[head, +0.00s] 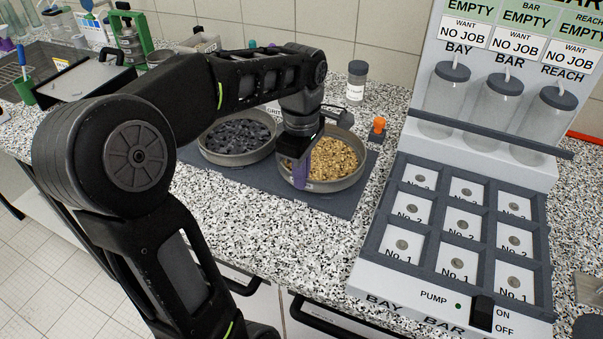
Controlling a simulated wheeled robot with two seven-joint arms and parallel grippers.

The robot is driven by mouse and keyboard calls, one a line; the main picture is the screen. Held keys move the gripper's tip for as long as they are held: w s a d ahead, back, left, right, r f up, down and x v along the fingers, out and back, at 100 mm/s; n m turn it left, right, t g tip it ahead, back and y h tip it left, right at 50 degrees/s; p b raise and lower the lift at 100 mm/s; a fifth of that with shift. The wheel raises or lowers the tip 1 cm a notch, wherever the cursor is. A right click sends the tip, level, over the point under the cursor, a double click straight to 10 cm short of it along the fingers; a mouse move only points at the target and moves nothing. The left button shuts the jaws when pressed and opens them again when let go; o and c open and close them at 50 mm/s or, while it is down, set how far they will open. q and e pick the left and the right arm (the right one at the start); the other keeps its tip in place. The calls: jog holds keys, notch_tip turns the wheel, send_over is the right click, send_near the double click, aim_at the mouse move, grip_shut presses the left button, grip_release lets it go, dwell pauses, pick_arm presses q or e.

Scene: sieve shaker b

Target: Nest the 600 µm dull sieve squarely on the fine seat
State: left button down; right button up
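My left arm reaches across from the left, and its gripper (300,165) points down over the near side of a round metal pan of golden grains (345,160). A purple strip shows at its fingers. I cannot tell whether the fingers are open or shut, or whether they touch the pan. A second round metal pan with dark lumps (238,137) sits to its left on the same grey mat (340,205). No 600 µm marking is readable, so I cannot pick out the dull sieve or the fine seat. My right gripper is not in view.
A white panel with jars (500,110) and a grid of numbered pockets (455,225) stands at the right. A lidded jar (356,83) and an orange-topped item (377,128) stand behind the pans. A green-framed device (130,40) stands at the back left. Speckled counter in front is clear.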

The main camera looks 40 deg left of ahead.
pick_arm(q)
jog(key=shift+f+b, duration=0.3)
jog(key=shift+f, duration=0.2)
dwell(0.9)
dwell(0.4)
jog(key=c, duration=1.5)
grip_release()
jog(key=shift+c, duration=0.2)
jog(key=shift+r+p, duration=2.85)
jog(key=shift+r, duration=0.65)
